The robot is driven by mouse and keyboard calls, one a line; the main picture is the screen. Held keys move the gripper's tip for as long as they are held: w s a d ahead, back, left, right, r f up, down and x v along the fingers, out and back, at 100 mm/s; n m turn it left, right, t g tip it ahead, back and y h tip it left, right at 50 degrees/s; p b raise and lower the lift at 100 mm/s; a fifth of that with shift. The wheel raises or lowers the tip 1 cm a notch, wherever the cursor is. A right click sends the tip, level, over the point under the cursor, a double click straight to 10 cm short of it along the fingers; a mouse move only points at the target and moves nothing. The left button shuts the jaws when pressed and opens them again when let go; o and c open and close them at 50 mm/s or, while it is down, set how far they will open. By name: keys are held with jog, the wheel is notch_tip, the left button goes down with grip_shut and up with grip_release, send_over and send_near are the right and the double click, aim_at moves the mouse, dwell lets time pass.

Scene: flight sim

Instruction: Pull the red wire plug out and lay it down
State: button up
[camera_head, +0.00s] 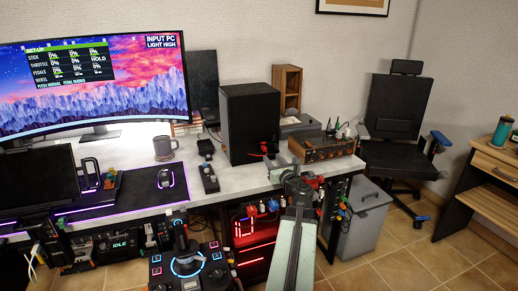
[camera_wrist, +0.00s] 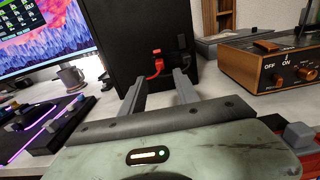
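The red wire plug (camera_wrist: 157,65) sits in the lower part of the face of a black box (camera_wrist: 128,40), with a short red wire bending down from it. In the head view the red plug (camera_head: 264,148) shows small on the black box (camera_head: 249,105), which stands on the desk. My gripper (camera_wrist: 161,80) is open in the wrist view, its two grey fingers apart with nothing between them. The plug appears just beyond the fingertips, between them in the picture; the exact distance is hard to tell.
A wood-sided switch box (camera_head: 322,147) stands right of the black box on the desk (camera_head: 225,178). A mug (camera_head: 164,148), a mouse (camera_head: 165,178) and a large monitor (camera_head: 90,85) are to the left. A grey bin (camera_head: 362,228) and an office chair (camera_head: 398,110) stand at right.

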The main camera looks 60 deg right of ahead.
aim_at(265, 150)
jog(key=shift+w+d, duration=0.1)
jog(key=shift+w, duration=0.05)
jog(key=x, duration=0.8)
jog(key=shift+w+d, duration=0.25)
jog(key=shift+w, duration=0.05)
dwell(0.7)
grip_shut()
dwell(1.1)
jog(key=shift+s, duration=0.1)
jog(key=shift+v, duration=2.95)
jog(key=shift+f, duration=0.15)
